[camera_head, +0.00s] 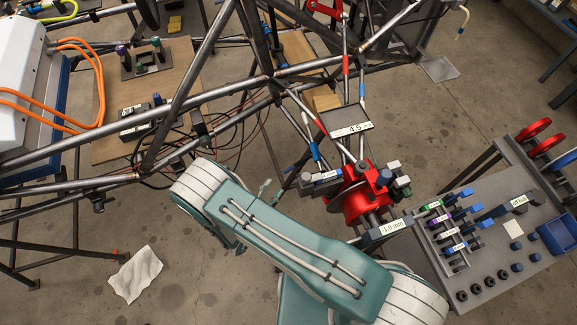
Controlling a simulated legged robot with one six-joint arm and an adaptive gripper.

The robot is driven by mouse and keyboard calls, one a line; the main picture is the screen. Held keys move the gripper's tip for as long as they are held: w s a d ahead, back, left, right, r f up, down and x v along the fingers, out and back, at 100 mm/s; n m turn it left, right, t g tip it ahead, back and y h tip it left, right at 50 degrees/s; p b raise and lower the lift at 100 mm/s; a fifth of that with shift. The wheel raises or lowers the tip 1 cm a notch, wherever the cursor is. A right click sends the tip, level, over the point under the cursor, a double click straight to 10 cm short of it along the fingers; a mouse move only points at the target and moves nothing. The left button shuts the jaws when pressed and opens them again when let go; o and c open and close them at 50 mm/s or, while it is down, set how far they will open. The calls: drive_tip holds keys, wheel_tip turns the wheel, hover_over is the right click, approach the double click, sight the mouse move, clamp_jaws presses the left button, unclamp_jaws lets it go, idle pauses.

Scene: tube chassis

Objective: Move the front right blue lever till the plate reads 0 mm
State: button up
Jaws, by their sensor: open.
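A small dark plate with a white label (392,227) reads what looks like -1.0 mm, just below and right of a red hub (368,205) on the tube chassis. A second dark plate (350,127) above it reads about 4.5. A blue and white lever-like rod (313,154) stands left of the hub, and another (362,91) stands above the second plate. I cannot tell which is the front right blue lever. My teal and white arm crosses the lower middle, left of and below the hub. My gripper does not show.
A grey bench (500,262) at the right carries labelled coloured tools, black knobs and a blue bin (560,233). Chassis tubes (180,100) and loose wires fill the upper left. A white cloth (136,272) lies on open concrete floor at the lower left.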

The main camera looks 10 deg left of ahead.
sight(287, 171)
drive_tip(key=x, duration=0.8)
drive_tip(key=shift+d, duration=0.3)
drive_tip(key=shift+a, duration=0.15)
drive_tip(key=shift+r, duration=0.1)
clamp_jaws()
